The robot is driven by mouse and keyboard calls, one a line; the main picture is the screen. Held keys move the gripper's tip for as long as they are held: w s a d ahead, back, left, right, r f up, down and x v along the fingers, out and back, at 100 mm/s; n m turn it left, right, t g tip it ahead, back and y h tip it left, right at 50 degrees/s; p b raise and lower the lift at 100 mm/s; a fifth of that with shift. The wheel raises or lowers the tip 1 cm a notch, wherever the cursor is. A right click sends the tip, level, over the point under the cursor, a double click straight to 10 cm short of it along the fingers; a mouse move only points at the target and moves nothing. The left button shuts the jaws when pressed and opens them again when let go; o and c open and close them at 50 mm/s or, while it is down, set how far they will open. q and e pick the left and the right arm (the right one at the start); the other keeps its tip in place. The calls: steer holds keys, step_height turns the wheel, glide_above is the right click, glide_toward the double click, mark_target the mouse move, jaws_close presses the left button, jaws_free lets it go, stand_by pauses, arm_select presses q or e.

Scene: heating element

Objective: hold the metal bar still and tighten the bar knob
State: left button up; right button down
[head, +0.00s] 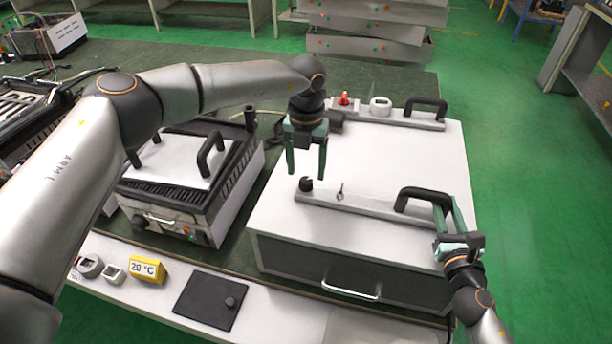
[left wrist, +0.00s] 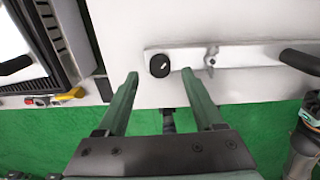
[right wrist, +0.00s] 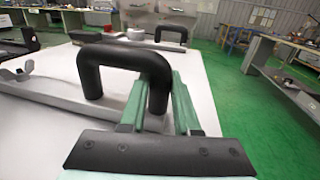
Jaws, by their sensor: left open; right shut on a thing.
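The metal bar (head: 355,203) lies along the front of the white box top, with a black handle at its right end and a black round bar knob (head: 306,184) at its left end. The knob also shows in the left wrist view (left wrist: 160,66). My left gripper (head: 307,172) is open and empty, its fingers pointing down near the knob; in the left wrist view the knob sits between and beyond the fingertips, with no contact visible. My right gripper (head: 444,215) is shut on the black handle (right wrist: 122,62) of the bar, at its right leg in the right wrist view.
A wing nut (head: 340,192) sits on the bar right of the knob. A second bar with a handle (head: 427,107), a red knob (head: 344,98) and a white ring part (head: 380,105) lie at the back. A contact grill (head: 190,175) stands to the left.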

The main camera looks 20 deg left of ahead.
mark_target(306, 180)
arm_select(q)
steer(key=shift+f, duration=1.65)
jaws_close()
